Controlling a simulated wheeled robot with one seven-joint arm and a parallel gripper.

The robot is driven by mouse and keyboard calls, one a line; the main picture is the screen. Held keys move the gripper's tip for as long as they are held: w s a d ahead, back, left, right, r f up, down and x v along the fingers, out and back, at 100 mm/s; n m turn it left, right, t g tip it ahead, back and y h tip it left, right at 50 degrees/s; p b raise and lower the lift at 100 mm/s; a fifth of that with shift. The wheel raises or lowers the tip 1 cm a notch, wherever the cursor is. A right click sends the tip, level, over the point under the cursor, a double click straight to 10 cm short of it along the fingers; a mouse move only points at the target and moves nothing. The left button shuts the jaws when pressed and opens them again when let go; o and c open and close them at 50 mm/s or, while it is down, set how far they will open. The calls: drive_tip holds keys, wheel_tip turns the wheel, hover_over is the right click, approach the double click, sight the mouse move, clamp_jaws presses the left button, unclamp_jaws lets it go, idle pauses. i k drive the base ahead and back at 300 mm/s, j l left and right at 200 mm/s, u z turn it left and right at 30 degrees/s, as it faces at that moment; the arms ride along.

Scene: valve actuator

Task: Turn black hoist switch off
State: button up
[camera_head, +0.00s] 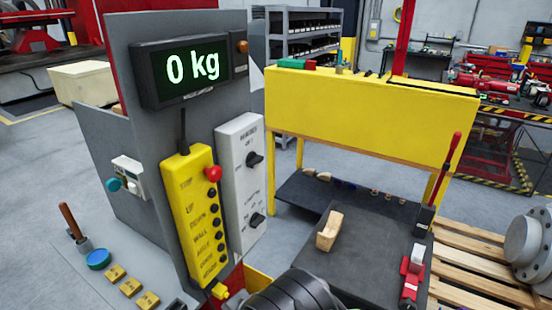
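A light grey switch box (240,180) is mounted upright on the right side of the grey panel. It carries two black rotary switches, an upper one (254,159) and a lower one (257,220). Small print stands around each switch, too blurred for me to read surely, so I cannot tell which one is the hoist switch or its exact setting. My gripper's fingers do not show. A dark rounded part (292,292) at the bottom edge seems to be my arm, below and right of the switch box, apart from it.
A yellow pendant (195,215) with a red button and several black buttons hangs left of the switch box. A display (192,68) above reads 0 kg. A dark workbench (375,255) with a wooden block (329,231) stands right, beside a yellow panel (370,115).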

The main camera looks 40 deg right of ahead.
sight(253, 160)
drive_tip(key=k+z, duration=0.1)
drive_tip(key=z, duration=0.85)
drive_tip(key=i+l+u, duration=0.1)
drive_tip(key=u, duration=0.4)
drive_tip(key=l+u, duration=0.25)
drive_tip(key=u, duration=0.2)
drive_tip(key=l+u, duration=0.25)
drive_tip(key=u, duration=0.25)
